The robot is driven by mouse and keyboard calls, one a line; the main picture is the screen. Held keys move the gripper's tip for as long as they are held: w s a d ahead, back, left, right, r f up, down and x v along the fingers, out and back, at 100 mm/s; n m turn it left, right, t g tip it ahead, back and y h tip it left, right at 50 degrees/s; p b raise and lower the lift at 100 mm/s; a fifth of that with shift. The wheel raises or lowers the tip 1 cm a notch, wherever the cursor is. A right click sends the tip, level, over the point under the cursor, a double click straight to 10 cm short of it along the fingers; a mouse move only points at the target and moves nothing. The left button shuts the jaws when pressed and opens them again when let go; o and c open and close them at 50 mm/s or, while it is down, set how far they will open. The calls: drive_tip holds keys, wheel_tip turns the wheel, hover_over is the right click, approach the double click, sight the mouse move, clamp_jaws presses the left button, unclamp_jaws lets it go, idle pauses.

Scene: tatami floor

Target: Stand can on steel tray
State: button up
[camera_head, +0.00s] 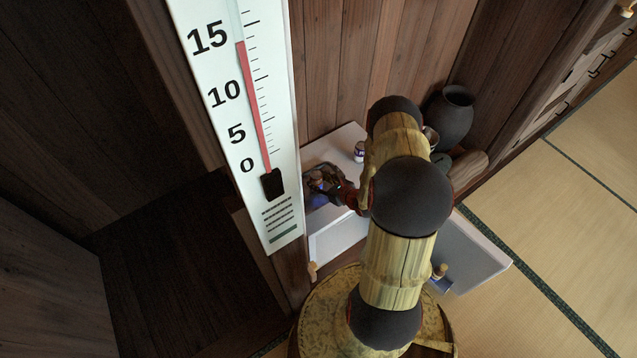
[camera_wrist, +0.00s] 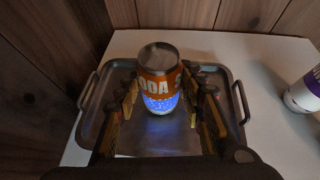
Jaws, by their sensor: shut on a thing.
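An orange soda can (camera_wrist: 160,80) with a silver top stands upright between the fingers of my gripper (camera_wrist: 163,92) in the wrist view. The fingers are shut on its sides. The steel tray (camera_wrist: 222,88), a grey rectangle with a handle at each end, lies under and around the can. The can is over the inside of the tray; I cannot tell if its base touches the tray floor. In the head view my gripper (camera_head: 342,192) is small and dark over the tray area, and my arm hides much of the table.
The tray rests on a white table (camera_wrist: 262,60) against a wooden wall. A white bottle with a purple label (camera_wrist: 303,92) stands right of the tray; it also shows in the head view (camera_head: 359,152). A large thermometer (camera_head: 240,110) fills the head view's left foreground. A dark pot (camera_head: 452,118) stands behind.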

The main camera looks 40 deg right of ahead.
drive_tip(key=o, duration=1.4)
drive_tip(key=shift+f, duration=0.15)
drive_tip(key=shift+o, duration=0.2)
drive_tip(key=shift+r, duration=0.2)
drive_tip(key=p+v, duration=0.3)
drive_tip(key=v, duration=0.9)
drive_tip(key=shift+s+f, duration=0.1)
